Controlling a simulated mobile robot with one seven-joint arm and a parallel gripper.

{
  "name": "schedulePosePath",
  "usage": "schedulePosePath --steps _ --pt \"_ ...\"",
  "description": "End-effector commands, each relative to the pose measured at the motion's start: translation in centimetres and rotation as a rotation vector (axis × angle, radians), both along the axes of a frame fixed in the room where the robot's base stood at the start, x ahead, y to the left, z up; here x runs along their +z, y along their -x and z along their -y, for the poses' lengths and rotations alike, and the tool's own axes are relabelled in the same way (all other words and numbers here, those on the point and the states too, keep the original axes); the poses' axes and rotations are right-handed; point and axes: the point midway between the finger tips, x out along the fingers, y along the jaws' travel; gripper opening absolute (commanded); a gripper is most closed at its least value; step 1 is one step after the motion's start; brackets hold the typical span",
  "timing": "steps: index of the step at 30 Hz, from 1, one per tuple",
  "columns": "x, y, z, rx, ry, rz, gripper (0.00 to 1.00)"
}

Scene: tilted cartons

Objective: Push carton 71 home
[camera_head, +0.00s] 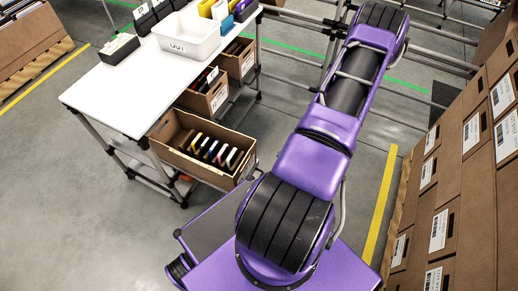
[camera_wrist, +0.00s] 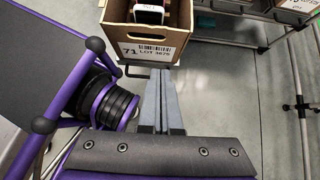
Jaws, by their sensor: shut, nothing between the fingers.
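Carton 71 (camera_wrist: 150,42) is a brown open carton at the top of the wrist view. Its front bears a white label reading 71, LOT 3675, and dark and light items stand inside. In the head view, the open carton (camera_head: 170,158) jutting from under the white table seems to be the same one; its label is not readable there. My gripper (camera_wrist: 161,74) is shut and empty, its grey fingers pointing at the lower front of the carton. I cannot tell whether the tips touch it. The gripper is out of sight in the head view.
The white table (camera_head: 135,85) carries a white bin (camera_head: 186,45) and dark boxes. Other cartons (camera_head: 205,100) sit on its lower shelf. A wall of labelled brown cartons (camera_head: 450,180) stands at the right. Grey floor is open at the lower left.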

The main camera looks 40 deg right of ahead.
Motion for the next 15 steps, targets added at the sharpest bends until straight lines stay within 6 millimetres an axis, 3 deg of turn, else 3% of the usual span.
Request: schedulePosePath --steps 5,15 --pt "-1.0 -0.9 -0.5 -0.007 -0.009 0.009 0.00" --pt "-6.0 -5.4 -2.5 -0.004 -0.008 0.006 0.00"
